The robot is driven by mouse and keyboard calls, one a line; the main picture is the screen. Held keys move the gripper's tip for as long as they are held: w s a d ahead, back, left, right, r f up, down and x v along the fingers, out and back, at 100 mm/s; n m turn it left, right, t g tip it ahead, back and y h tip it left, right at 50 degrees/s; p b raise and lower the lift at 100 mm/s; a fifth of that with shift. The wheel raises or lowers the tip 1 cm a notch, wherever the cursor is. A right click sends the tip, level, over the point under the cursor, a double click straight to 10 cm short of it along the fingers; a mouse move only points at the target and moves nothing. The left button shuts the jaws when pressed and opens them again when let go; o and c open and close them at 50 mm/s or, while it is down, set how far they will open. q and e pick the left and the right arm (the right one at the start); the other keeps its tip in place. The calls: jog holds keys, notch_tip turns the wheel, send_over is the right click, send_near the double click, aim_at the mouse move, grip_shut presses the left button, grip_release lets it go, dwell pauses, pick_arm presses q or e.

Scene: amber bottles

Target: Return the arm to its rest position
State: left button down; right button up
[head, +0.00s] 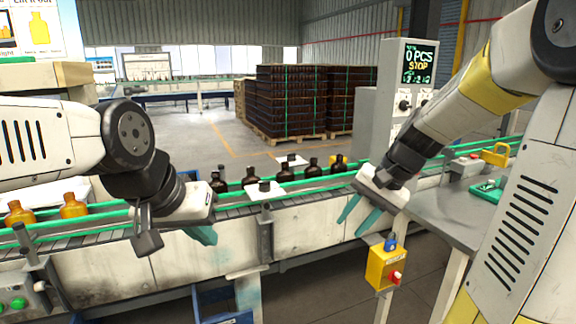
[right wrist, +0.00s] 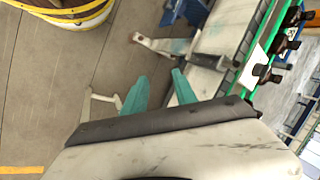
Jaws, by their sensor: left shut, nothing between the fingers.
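My left gripper (head: 208,238) hangs in front of the conveyor's near side, its teal fingers together and empty. My right gripper (head: 349,229) is in front of the conveyor, right of centre, with its teal fingers pointing down and spread apart. In the right wrist view its two fingers (right wrist: 160,74) are also apart, with nothing between them. Dark brown bottles (head: 285,173) stand along the conveyor (head: 325,208) behind the grippers.
A control cabinet with a lit display (head: 417,62) and a grey table (head: 440,212) are at the right. Stacked pallets of dark bottles (head: 288,100) stand behind the conveyor. Blue crates (head: 212,302) are below it.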

jog(key=s+r+n+t+h, duration=0.1)
jog(key=s+r+n, duration=0.1)
jog(key=s, duration=0.4)
jog(key=s+r+n+t+h, duration=0.1)
jog(key=s+r+n+t, duration=0.1)
jog(key=s, duration=0.5)
jog(key=shift+s+a+r+n+t+h, duration=0.15)
jog(key=shift+a+r+n+t+h, duration=0.2)
jog(key=shift+r+n, duration=0.55)
